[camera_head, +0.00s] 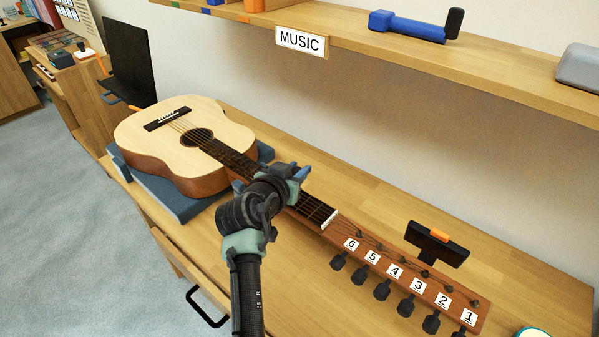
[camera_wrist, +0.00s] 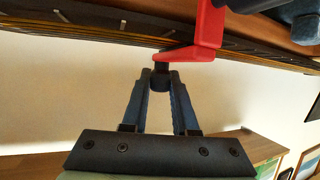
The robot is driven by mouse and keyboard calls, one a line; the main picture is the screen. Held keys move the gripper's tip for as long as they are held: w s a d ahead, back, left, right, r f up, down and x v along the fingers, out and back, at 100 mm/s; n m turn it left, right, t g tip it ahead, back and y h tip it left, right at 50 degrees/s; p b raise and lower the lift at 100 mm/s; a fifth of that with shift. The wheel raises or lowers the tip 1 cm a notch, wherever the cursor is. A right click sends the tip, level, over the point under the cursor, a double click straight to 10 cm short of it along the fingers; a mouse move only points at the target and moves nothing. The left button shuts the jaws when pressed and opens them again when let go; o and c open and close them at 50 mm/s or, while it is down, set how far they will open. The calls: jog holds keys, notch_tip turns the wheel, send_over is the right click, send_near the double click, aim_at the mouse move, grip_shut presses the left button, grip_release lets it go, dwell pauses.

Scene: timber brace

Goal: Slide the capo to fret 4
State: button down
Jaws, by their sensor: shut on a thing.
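The guitar (camera_head: 215,106) lies face up on a blue-grey support, with its neck running toward the lower right. Its headstock carries pegs with number labels 1 to 6. My gripper (camera_head: 298,173) is over the middle of the neck in the head view. In the wrist view my gripper (camera_wrist: 160,80) is shut on a small black part of the red capo (camera_wrist: 208,40). The capo sits at the dark fretboard (camera_wrist: 100,32) with its fret lines. In the head view my arm hides the capo, and the fret number cannot be read.
A black block with an orange top (camera_head: 436,244) stands behind the headstock. A wooden shelf (camera_head: 490,65) with a MUSIC sign (camera_head: 301,42) runs along the wall above, holding a blue tool (camera_head: 408,26) and a grey box (camera_head: 580,68). The bench (camera_head: 365,190) behind the neck is clear.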

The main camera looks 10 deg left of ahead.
jog(key=c, duration=0.7)
grip_release()
jog(key=p+v, duration=0.1)
jog(key=v, duration=1.2)
